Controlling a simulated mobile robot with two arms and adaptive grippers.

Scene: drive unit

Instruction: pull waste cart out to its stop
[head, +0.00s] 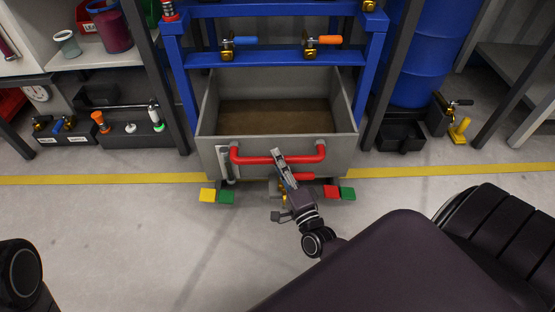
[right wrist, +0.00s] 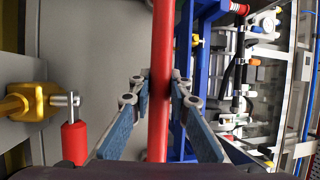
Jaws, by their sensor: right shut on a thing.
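The waste cart (head: 227,151) is a grey open-topped bin with brown contents, standing between the legs of a blue frame. A red bar handle (head: 255,160) runs across its front. My right gripper (head: 279,159) is shut on the handle a little right of its middle. In the right wrist view the red handle (right wrist: 162,40) runs between the blue-padded fingers of my right gripper (right wrist: 160,85). My left gripper is out of view.
The blue frame (head: 265,56) carries valves with blue and orange levers. Yellow, green and red blocks (head: 207,195) lie on the floor by the cart's front corners. A yellow line (head: 90,180) crosses the floor. Open floor (head: 120,235) lies in front, left of my arm.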

